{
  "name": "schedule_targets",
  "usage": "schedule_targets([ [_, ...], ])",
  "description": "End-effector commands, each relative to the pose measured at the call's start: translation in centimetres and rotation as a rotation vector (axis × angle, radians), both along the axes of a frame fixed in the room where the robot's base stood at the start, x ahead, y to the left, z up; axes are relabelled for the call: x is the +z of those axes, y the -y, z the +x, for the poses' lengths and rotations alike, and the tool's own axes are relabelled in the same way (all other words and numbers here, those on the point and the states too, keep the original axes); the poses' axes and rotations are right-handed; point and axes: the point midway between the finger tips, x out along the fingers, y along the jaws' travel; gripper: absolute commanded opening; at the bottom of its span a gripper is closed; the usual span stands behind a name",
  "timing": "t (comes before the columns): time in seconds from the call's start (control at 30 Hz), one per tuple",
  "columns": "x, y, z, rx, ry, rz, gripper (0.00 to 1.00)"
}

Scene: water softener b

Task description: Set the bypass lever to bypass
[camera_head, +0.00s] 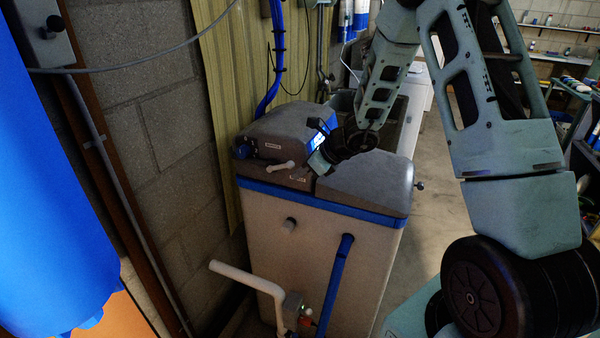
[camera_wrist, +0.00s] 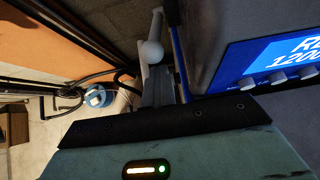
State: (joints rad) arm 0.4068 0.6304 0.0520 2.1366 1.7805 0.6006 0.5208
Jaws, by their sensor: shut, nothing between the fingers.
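The water softener (camera_head: 300,240) is a pale cabinet with a grey top and a blue band. The bypass lever (camera_head: 281,166) is a pale, short handle on the front of the control head, lying nearly sideways. In the wrist view the lever (camera_wrist: 152,50) shows as a light rod with a rounded hub, just beyond the fingertips. My gripper (camera_head: 305,181) is shut and empty, reaching down beside the lever's right end. Its grey fingers also show in the wrist view (camera_wrist: 159,82). I cannot tell whether they touch the lever.
A lit blue display (camera_wrist: 285,52) with buttons sits close to the right of my fingers. A blue knob (camera_head: 242,151) is left of the lever. A white pipe (camera_head: 250,280) and a blue pipe (camera_head: 340,270) run down the front. A block wall (camera_head: 150,130) stands at left.

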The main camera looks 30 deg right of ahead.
Motion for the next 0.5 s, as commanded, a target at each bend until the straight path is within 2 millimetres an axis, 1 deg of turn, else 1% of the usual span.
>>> schedule_targets([
  [0.23, -0.1, 0.0, 0.0, 0.001, 0.000, -0.001, 0.00],
  [0.5, -1.7, 0.3, -0.4, 0.000, 0.000, 0.000, 0.00],
])
